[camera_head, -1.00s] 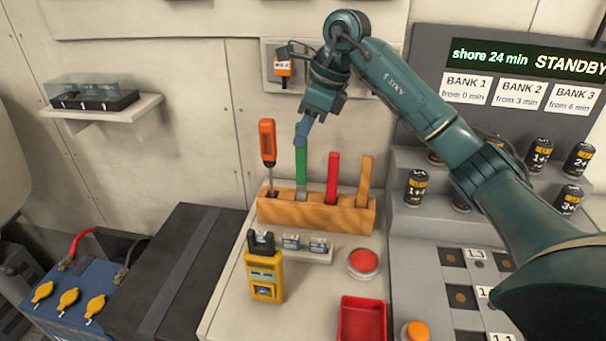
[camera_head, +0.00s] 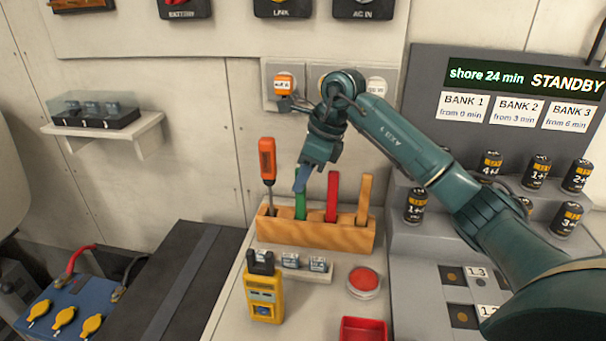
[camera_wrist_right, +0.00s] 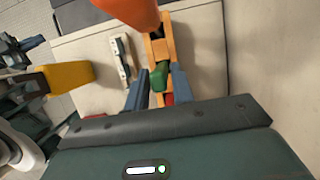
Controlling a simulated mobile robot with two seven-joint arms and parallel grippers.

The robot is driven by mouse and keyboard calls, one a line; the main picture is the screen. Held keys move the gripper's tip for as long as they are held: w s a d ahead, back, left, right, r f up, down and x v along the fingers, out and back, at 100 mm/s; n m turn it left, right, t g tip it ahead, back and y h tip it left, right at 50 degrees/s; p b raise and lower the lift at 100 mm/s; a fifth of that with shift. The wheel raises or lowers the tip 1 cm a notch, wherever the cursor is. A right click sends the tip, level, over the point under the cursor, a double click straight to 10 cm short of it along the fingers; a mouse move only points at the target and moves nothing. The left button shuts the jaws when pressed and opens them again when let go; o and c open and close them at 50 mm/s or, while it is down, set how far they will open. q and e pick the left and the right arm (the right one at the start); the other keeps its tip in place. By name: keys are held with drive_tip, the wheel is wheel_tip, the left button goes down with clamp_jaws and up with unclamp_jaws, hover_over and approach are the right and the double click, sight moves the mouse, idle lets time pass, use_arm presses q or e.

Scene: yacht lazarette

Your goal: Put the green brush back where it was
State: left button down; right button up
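The green brush (camera_head: 301,206) stands upright in the wooden tool block (camera_head: 330,235), between the orange screwdriver (camera_head: 267,165) and the red-handled tool (camera_head: 333,198). Its lower end is hidden in the block. My right gripper (camera_head: 301,184) comes down from above with its fingers at the top of the green handle. In the right wrist view the green handle (camera_wrist_right: 160,76) lies between the two blue fingers, which look closed on it. My left gripper is in neither view.
A tan-handled tool (camera_head: 365,197) stands at the block's right end. In front are a yellow meter (camera_head: 263,290), a red button (camera_head: 364,280) and a red tray (camera_head: 364,330). Battery cells (camera_head: 416,206) stand on the grey rack at right. A wall shelf (camera_head: 130,130) is at left.

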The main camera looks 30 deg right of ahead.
drive_tip(key=shift+o, duration=1.1)
drive_tip(key=shift+r, duration=0.2)
drive_tip(key=v, duration=1.2)
